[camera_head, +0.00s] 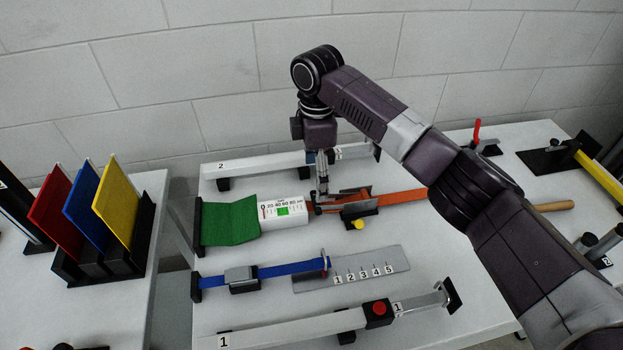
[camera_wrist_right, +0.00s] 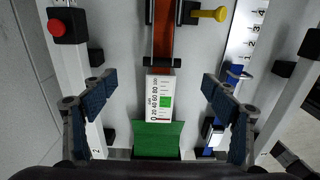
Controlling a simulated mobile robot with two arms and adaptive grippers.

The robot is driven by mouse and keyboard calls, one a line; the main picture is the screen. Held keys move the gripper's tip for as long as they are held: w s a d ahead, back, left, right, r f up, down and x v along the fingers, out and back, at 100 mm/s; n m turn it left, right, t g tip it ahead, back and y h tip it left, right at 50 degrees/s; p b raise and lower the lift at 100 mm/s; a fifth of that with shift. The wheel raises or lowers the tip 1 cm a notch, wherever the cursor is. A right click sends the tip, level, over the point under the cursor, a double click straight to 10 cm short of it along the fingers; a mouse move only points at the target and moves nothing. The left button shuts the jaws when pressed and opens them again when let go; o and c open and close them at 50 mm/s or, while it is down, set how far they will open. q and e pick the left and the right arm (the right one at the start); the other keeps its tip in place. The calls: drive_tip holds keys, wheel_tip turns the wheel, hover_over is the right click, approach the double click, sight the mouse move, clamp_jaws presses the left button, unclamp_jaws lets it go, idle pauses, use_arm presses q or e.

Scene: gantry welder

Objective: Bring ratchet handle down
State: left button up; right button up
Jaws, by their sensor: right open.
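The ratchet (camera_head: 357,209) sits on the orange strap (camera_head: 400,197) near the middle of the table, with a yellow knob (camera_head: 359,224) at its front side. Its handle cannot be clearly told apart from the frame. In the right wrist view the orange strap (camera_wrist_right: 163,35) runs up from the white gauge block (camera_wrist_right: 159,98), with the yellow knob (camera_wrist_right: 221,14) to the right. My right gripper (camera_head: 322,190) points down over the ratchet's left end near the gauge. In the wrist view its fingers (camera_wrist_right: 156,90) are wide apart, one on each side of the gauge, with nothing between them held. My left gripper is out of view.
A green cloth (camera_head: 230,220) lies left of the gauge. A blue strap (camera_head: 293,268) with a slider and a numbered metal plate (camera_head: 352,268) lie in front. White rails (camera_head: 262,165) run behind and in front. Coloured panels (camera_head: 82,208) stand on the left table.

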drive_tip(key=shift+s+f+p, duration=0.2)
drive_tip(key=shift+f+p, duration=0.1)
drive_tip(key=shift+f, duration=0.65)
wheel_tip(320, 180, down, 3)
drive_tip(key=shift+s+r+p, duration=0.15)
drive_tip(key=shift+p, duration=0.15)
drive_tip(key=shift+w+f, duration=0.2)
drive_tip(key=shift+f, duration=1.2)
drive_tip(key=shift+c, duration=0.7)
drive_tip(key=c, duration=1.5)
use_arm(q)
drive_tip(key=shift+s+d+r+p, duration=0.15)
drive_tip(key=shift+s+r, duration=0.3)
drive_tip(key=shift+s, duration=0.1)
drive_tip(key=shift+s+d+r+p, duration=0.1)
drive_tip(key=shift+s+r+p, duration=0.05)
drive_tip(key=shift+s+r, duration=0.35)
use_arm(e)
drive_tip(key=shift+r, duration=0.15)
drive_tip(key=shift+c, duration=0.2)
